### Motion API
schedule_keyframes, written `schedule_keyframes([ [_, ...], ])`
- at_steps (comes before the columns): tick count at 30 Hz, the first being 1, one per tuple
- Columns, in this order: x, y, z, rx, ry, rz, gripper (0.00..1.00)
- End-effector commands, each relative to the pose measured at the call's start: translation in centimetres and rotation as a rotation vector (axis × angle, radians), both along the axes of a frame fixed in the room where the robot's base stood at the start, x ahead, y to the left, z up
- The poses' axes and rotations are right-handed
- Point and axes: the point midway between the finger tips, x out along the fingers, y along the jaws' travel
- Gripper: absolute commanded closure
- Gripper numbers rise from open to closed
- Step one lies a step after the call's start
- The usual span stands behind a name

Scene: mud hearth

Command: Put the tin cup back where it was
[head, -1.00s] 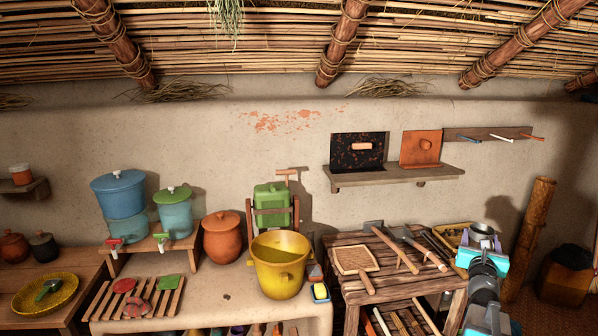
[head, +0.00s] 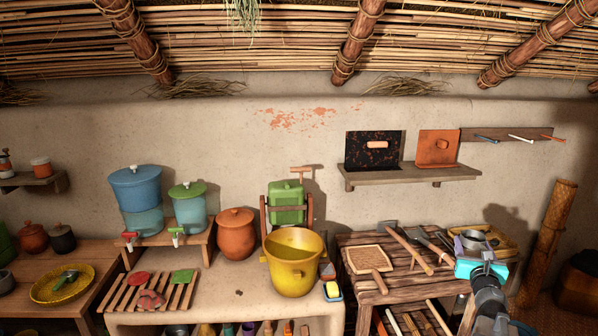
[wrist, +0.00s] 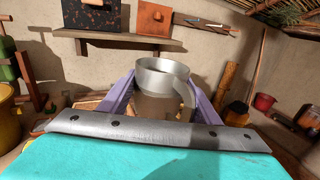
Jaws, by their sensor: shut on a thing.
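The tin cup (head: 474,238) is grey metal and round, with its open mouth facing up. My gripper (head: 476,245) is shut on it, and its lilac fingers sit on either side of the cup. In the wrist view the cup (wrist: 163,78) stands upright between the fingers, with a curved handle on its right side. My gripper is over the right end of the rough wooden table (head: 350,240). I cannot tell from the head view whether the cup is clear of the table.
A yellow tray (head: 508,242) lies behind the cup. Hammers, other tools and a woven paddle (head: 365,257) cover much of the table. A yellow bucket (head: 293,275) stands to the left on the clay counter (head: 225,300). A wall shelf (head: 412,176) hangs above.

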Motion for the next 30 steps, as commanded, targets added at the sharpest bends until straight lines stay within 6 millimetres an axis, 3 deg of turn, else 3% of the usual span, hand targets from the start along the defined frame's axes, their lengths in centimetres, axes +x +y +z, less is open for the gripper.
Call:
schedule_keyframes([
  [9, 1.4, 7.8, -4.4, 0.001, 0.001, 0.255, 0.71],
  [16, 1.2, 14.4, -7.6, 0.000, 0.001, 0.468, 0.71],
  [23, -0.1, 20.9, -10.6, 0.001, 0.000, 0.683, 0.71],
  [30, -2.7, 27.4, -13.6, 0.000, 0.000, 0.907, 0.71],
])
